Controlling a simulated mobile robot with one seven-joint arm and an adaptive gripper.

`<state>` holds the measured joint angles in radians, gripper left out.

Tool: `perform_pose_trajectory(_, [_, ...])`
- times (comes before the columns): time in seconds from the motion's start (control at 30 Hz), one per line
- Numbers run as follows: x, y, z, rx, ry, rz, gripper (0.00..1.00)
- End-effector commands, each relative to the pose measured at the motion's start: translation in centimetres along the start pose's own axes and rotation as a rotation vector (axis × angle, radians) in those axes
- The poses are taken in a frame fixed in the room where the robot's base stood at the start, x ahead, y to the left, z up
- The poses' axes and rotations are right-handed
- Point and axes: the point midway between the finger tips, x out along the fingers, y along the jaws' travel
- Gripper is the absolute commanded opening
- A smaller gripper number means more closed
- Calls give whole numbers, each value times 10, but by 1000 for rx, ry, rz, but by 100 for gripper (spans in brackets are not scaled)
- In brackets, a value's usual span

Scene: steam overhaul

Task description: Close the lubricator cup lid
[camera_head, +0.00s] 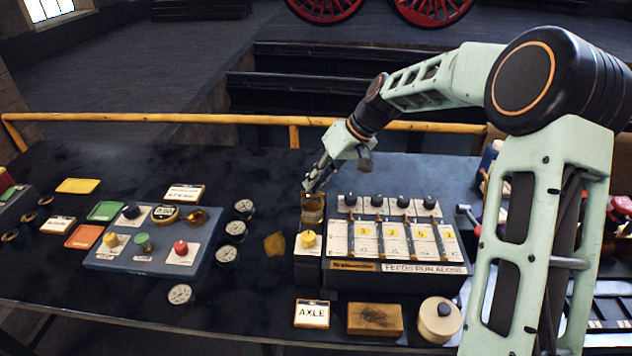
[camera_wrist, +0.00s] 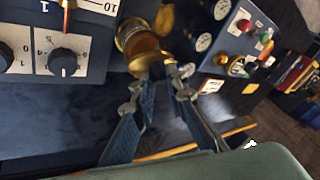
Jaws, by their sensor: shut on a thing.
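The brass lubricator cup (camera_head: 313,214) stands at the left end of the lubricator box, above a yellow knob. In the wrist view its round rim (camera_wrist: 128,33) shows. The gold-coloured lid (camera_wrist: 148,62) lies at the near side of the cup, between it and my fingertips, and looks tilted up from the rim. My gripper (camera_head: 309,188) reaches down to the back of the cup. In the wrist view its fingers (camera_wrist: 160,72) close in on the lid's edge. The exact contact and the lid's hinge are hard to make out.
The lubricator box (camera_head: 395,240) with several black knobs stands right of the cup. Several dial gauges (camera_head: 235,231) and a blue control panel (camera_head: 150,245) lie left. An AXLE sign (camera_head: 312,314) is in front. A yellow rail (camera_head: 220,119) runs behind the table.

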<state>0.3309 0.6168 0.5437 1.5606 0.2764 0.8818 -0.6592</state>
Motion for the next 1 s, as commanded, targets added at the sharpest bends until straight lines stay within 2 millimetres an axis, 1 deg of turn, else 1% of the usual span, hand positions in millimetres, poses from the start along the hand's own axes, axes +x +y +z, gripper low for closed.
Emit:
perform_pose_trajectory(0.03, [3, 2, 2, -7, 9, 8, 0])
perform_pose_trajectory(0.23, [7, 1, 8, -41, 57, 41, 0])
perform_pose_trajectory(1.0, [18, -4, 27, -207, 289, 202, 0])
